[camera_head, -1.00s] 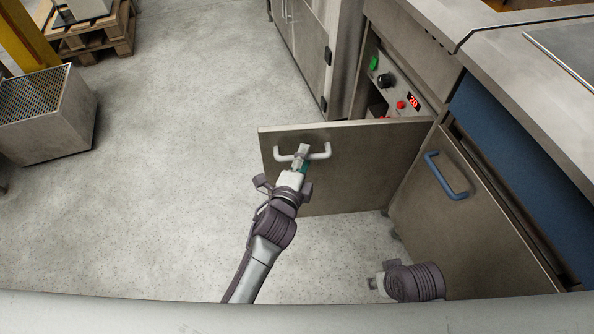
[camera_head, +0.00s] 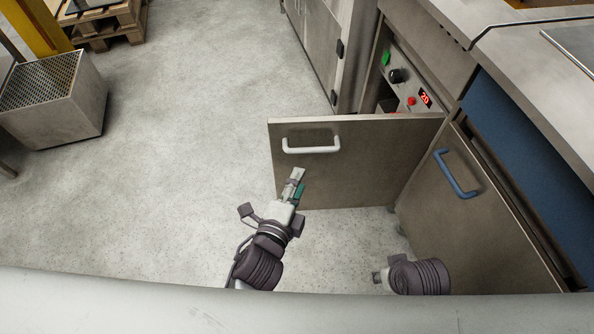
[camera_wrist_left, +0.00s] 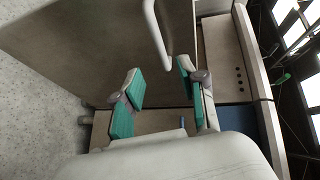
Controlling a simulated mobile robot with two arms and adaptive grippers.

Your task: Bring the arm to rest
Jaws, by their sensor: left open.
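My left gripper (camera_head: 296,187) is just below the white handle (camera_head: 311,147) of an open cabinet door (camera_head: 365,165). In the left wrist view the gripper (camera_wrist_left: 160,85) has its two green-padded fingers apart with nothing between them. The white handle (camera_wrist_left: 157,32) shows beyond the fingertips there, clear of them. The door stands swung out from its cabinet. A short dark part of my other arm shows at the bottom right of the head view, but I cannot make out a right gripper on it.
A control panel with a red "20" display (camera_head: 425,97) sits behind the door. A closed door with a blue handle (camera_head: 455,174) is at the right. A metal box with a grille (camera_head: 55,115) and a wooden pallet (camera_head: 110,25) stand at the left. The floor between is clear.

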